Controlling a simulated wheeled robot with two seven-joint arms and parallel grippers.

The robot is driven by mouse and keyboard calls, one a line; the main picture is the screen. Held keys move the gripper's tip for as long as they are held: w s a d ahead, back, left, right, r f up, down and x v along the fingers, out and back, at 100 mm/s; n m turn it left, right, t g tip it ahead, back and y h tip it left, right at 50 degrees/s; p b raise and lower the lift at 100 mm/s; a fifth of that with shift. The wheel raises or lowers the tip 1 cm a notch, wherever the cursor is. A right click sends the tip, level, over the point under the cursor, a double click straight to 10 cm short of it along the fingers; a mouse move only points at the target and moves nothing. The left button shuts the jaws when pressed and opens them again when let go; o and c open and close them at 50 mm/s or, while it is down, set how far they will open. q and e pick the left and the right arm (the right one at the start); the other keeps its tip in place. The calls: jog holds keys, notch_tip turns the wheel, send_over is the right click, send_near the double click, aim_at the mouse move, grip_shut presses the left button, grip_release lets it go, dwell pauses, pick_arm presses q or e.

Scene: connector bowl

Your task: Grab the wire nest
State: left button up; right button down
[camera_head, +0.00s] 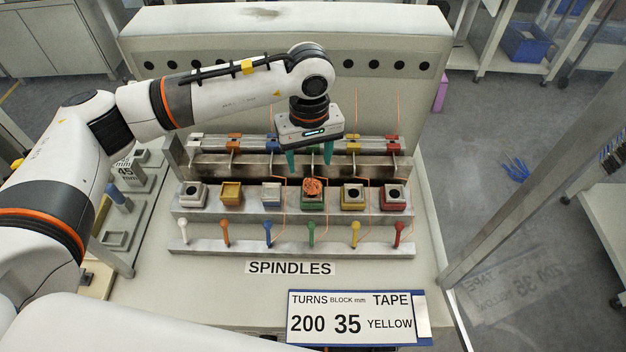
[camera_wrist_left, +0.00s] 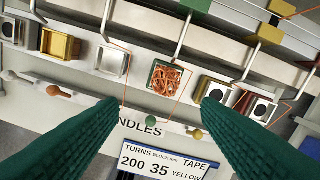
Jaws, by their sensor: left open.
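The wire nest (camera_head: 313,186) is a tangled clump of copper-orange wire. It sits in the top of the green block in the middle row of the spindle rack. It also shows in the left wrist view (camera_wrist_left: 165,79), inside the green square frame. My left gripper (camera_head: 309,166) is open, with its two green fingers pointing down above and slightly behind the nest. In the left wrist view the fingertips (camera_wrist_left: 162,104) lie to either side of the nest in the picture, with nothing between them. My right gripper is out of view.
The metal rack (camera_head: 190,215) carries several coloured blocks close beside the nest, with coloured levers (camera_head: 310,232) in front. Thin orange wires rise around the blocks. A sign (camera_head: 352,316) reads "200 35 YELLOW". A machine panel (camera_head: 400,90) stands behind.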

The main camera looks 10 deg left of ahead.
pick_arm(q)
jog(key=p, duration=0.1)
send_over(312, 181)
jog(key=s, duration=0.1)
notch_tip(312, 181, down, 4)
jog(key=shift+s+f, duration=0.1)
jog(key=shift+f+p, duration=0.25)
jog(key=shift+p, duration=0.05)
jog(key=f+p, duration=0.1)
jog(key=f, duration=0.1)
jog(key=w+f, duration=0.1)
jog(key=f, duration=0.1)
jog(key=shift+f+p, duration=0.4)
jog(key=c, duration=1)
jog(key=shift+c, duration=0.2)
jog(key=shift+r, duration=0.2)
